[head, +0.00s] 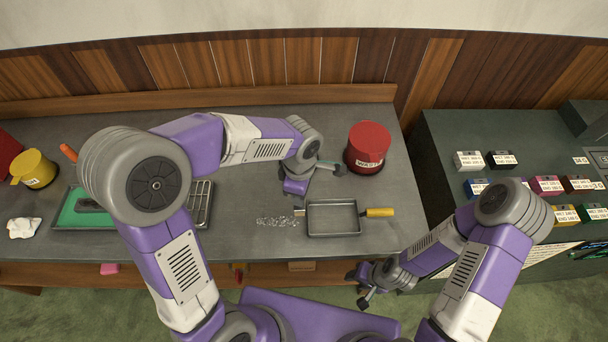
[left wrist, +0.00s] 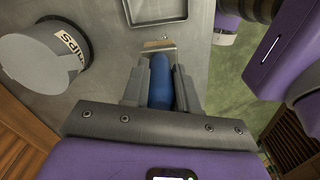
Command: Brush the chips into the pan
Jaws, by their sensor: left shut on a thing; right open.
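The chips (head: 278,221) lie as a loose pale patch on the grey bench. The pan (head: 333,218) is a shallow metal tray just right of them, with a yellow handle (head: 380,212) pointing right. Its edge also shows in the left wrist view (left wrist: 128,16). My left gripper (head: 298,198) is above the bench, behind the chips and pan. It is shut on the blue handle of the brush (left wrist: 160,82). The brush's tan head (left wrist: 157,45) points toward the pan; contact with the bench cannot be told. My right gripper (head: 366,291) is open and empty before the bench's front edge.
A red can (head: 368,147) with a label stands behind the pan. A green tray (head: 83,212), a yellow can (head: 35,170) and a white crumpled cloth (head: 24,228) are on the left. A dark side table (head: 440,140) with several labelled boxes stands right, across a gap.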

